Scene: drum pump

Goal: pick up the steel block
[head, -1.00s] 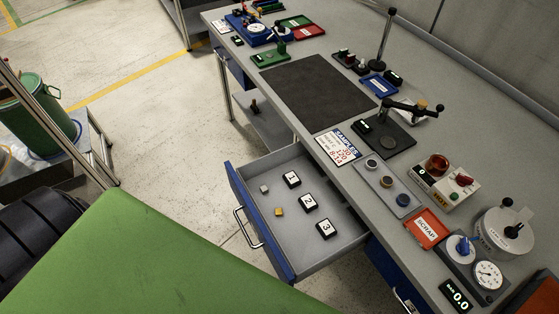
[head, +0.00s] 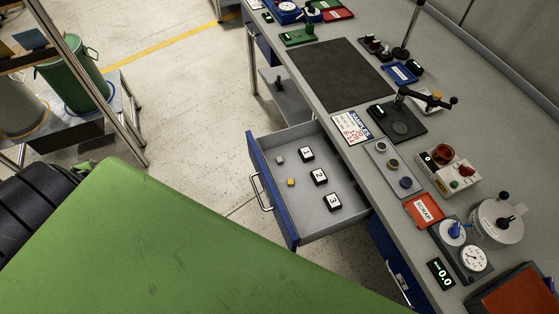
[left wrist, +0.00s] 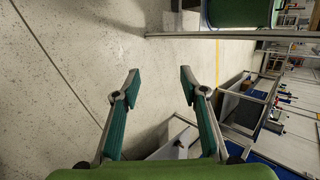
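A small grey cube, which looks like the steel block (head: 280,159), lies in the open blue-fronted drawer (head: 262,190) in the head view. It sits near the drawer's far left corner, apart from a small yellow block (head: 291,182) nearer to me. My left gripper (left wrist: 160,85) is open and empty in the left wrist view, its two green-padded fingers wide apart above the floor. It is not in the head view, and I cannot tell its distance from the block. My right gripper is in neither view.
Black-and-white tiles 1, 2 and 3 (head: 319,177) lie in the drawer, right of the blocks. The bench (head: 365,200) carries a dark mat (head: 343,75), a red scrap tray (head: 425,210) and gauges. Floor left of the drawer is clear. A green drum (head: 75,75) stands back left.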

